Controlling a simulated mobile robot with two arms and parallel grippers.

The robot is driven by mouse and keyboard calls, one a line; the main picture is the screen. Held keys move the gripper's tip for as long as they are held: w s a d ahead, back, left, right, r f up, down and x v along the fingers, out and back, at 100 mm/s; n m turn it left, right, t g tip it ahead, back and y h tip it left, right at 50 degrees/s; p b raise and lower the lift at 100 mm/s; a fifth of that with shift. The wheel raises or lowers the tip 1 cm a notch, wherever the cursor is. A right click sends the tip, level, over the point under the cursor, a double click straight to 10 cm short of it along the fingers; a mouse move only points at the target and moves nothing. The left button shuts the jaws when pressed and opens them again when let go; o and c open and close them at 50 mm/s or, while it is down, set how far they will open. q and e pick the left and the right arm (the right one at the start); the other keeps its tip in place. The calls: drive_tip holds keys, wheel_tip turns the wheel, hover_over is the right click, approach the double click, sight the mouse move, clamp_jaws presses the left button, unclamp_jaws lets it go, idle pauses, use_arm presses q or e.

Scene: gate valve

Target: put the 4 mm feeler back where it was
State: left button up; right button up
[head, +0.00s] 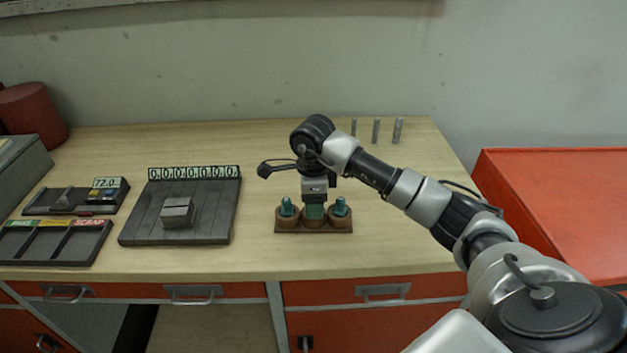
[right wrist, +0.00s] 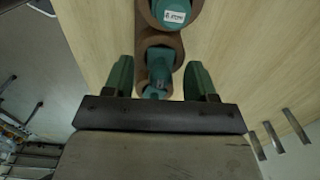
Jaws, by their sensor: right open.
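A small brown rack (head: 290,231) stands on the bench with round brown holders in a row. A teal-topped piece (head: 287,207) sits in the left holder and another (head: 340,206) in the right one. My right gripper (head: 314,210) points down over the middle holder and hides most of it. In the right wrist view my right gripper (right wrist: 160,80) is open, its teal fingers on either side of a teal piece (right wrist: 158,62) in a brown holder. A neighbouring teal piece (right wrist: 175,14) bears a white label, too small to read surely. I cannot tell which piece is the 4 mm feeler.
A dark slab (head: 140,225) with a grey block (head: 177,211) and number displays lies left. Further left are a sorting tray (head: 85,248) with coloured labels and a device reading about 72.0 (head: 105,183). Grey upright pins (head: 376,130) stand behind. A red cabinet (head: 560,200) is right.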

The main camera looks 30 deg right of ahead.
wheel_tip(320, 180, up, 10)
drive_tip(key=shift+r+b, duration=0.1)
drive_tip(key=shift+b, duration=0.7)
drive_tip(key=shift+r, duration=0.6)
